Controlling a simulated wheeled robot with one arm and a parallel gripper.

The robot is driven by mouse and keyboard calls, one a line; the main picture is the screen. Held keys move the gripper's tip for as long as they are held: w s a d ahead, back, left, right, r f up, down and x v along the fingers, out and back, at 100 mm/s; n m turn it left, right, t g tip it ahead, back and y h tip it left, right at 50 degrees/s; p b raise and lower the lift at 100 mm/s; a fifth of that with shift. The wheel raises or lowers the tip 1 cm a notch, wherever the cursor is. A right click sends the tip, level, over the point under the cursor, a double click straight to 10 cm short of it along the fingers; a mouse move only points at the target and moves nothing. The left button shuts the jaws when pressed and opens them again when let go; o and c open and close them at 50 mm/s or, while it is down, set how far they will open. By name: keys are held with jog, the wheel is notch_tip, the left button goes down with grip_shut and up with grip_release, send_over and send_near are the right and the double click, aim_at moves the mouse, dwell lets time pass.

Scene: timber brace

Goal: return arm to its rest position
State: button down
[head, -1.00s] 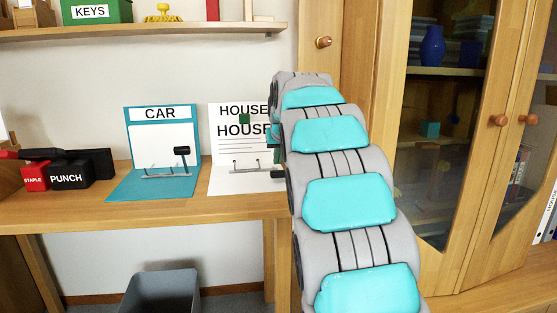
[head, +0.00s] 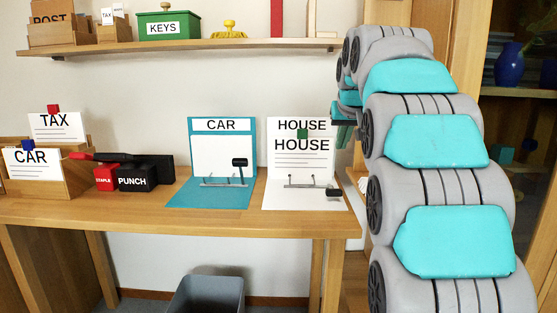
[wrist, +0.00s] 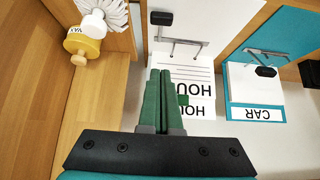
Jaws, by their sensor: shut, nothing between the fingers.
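My arm rises along the right of the head view and bends toward the desk. My gripper (head: 342,135) is at its far end, beside the right edge of the HOUSE papers, partly hidden by my arm. In the wrist view my gripper (wrist: 157,98) shows two green fingers shut together with nothing between them. Below the fingers in that view are the HOUSE papers (wrist: 192,72), with a green clip (head: 303,134) on them. They stand on a white folder with metal rings. I cannot tell the exact gap between the fingers and the papers.
The blue CAR folder (head: 221,160) stands left of HOUSE. The punch (head: 137,177) and letter holder (head: 70,180) are further left. A shelf (head: 180,46) hangs above; a bin (head: 208,294) is under the desk (head: 200,216). A glass cabinet (head: 522,150) is at right.

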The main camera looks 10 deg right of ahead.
jog(key=s+a+f+n+g, duration=0.1)
jog(key=s+a+f+g, duration=0.2)
jog(key=s+a+f, duration=0.3)
jog(key=s+a+f+n+g+y, duration=0.1)
jog(key=s+a+f+g, duration=0.2)
jog(key=s+f, duration=1.3)
jog(key=s+a+f+n+g+y, duration=0.1)
jog(key=s+a+f+g, duration=0.2)
jog(key=s+a+f, duration=0.6)
jog(key=s+f, duration=0.3)
jog(key=s, duration=0.9)
jog(key=shift+g, duration=0.3)
